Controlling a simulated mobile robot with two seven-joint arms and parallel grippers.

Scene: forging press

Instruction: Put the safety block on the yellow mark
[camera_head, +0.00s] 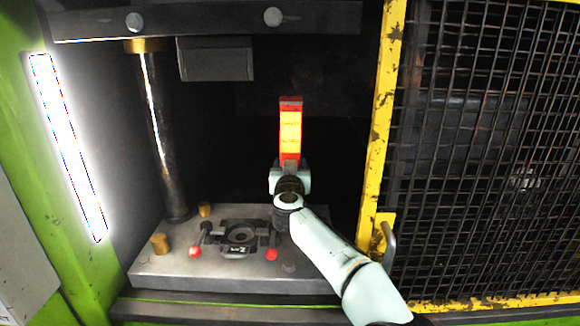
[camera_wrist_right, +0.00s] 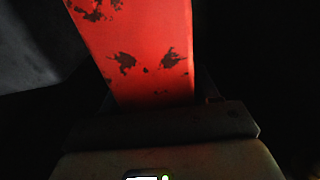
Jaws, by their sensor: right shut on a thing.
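The safety block (camera_head: 290,130) is a tall red bar with a yellow middle, standing upright in the head view. My right gripper (camera_head: 290,165) is shut on its lower red end and holds it up inside the press, above the grey bed. In the right wrist view the block (camera_wrist_right: 145,50) is a scuffed red face rising from the gripper (camera_wrist_right: 155,108). The arm hides part of the bed's right side. I cannot make out the yellow mark in either view. My left gripper is not in view.
On the grey bed (camera_head: 170,272) sits a dark die (camera_head: 240,235) with red-knobbed handles (camera_head: 195,252) and brass posts (camera_head: 160,243). A steel column (camera_head: 160,140) stands at left. A yellow-framed mesh guard (camera_head: 480,150) closes off the right. A grey block (camera_head: 217,62) hangs above.

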